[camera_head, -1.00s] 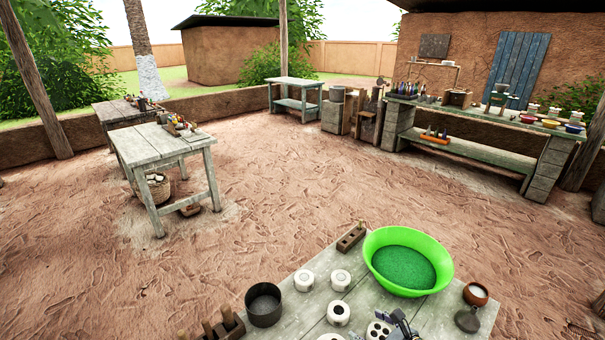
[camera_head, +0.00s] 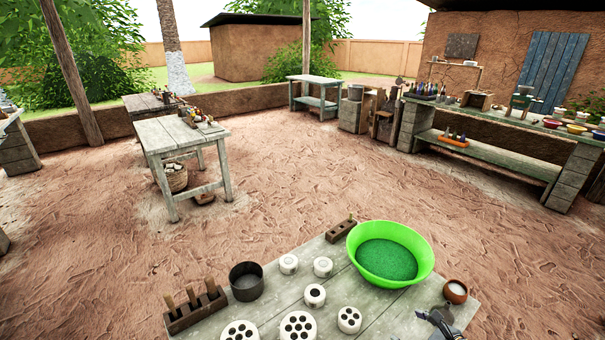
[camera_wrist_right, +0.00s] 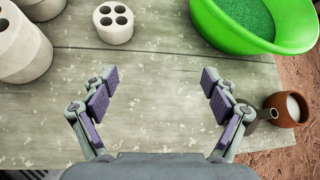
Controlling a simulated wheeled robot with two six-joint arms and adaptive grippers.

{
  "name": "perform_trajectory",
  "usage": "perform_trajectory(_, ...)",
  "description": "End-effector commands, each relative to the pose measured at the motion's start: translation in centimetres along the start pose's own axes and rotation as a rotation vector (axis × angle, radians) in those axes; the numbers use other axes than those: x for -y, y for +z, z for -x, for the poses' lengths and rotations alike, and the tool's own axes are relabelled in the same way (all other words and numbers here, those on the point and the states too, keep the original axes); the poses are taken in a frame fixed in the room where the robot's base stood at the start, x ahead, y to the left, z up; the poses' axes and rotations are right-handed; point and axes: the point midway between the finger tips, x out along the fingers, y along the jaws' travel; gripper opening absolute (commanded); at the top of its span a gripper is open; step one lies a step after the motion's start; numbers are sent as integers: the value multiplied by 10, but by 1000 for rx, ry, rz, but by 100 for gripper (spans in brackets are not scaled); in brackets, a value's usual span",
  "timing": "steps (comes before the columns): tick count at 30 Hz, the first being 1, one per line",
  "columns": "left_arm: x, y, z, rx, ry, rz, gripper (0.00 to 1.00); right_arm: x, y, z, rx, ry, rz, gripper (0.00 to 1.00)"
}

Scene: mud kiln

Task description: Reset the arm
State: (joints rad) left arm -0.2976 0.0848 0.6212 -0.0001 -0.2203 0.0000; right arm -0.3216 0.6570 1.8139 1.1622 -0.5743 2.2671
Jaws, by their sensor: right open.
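My right gripper (camera_wrist_right: 158,88) is open and empty in the right wrist view, its two purple-padded fingers apart above the bare grey table (camera_wrist_right: 150,140). In the head view only part of my right gripper (camera_head: 440,320) shows at the bottom edge, over the right part of the same table. A white cylinder with several holes (camera_wrist_right: 115,22) stands ahead of its left finger. A green bowl with green grains (camera_wrist_right: 240,25) is ahead to the right. My left arm is not in view.
On the table are a dark metal pot (camera_head: 246,282), a wooden rack with pegs (camera_head: 195,308), several white holed cylinders and a small brown pot (camera_head: 455,291) near the right edge. Another table (camera_head: 180,137) and a long bench (camera_head: 490,156) stand beyond open dirt floor.

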Motion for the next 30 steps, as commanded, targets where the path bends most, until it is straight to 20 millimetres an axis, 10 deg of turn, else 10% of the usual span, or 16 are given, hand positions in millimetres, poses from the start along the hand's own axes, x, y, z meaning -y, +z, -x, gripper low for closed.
perform_trajectory(9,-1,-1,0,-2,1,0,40,72,-6,39,-146,-35,261,87)
perform_trajectory(14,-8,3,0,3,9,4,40,112,-56,47,-266,-100,497,87)
perform_trajectory(23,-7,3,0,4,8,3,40,203,-189,103,-673,-80,1169,87)
perform_trajectory(30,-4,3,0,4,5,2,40,267,-334,228,-1167,460,1965,87)
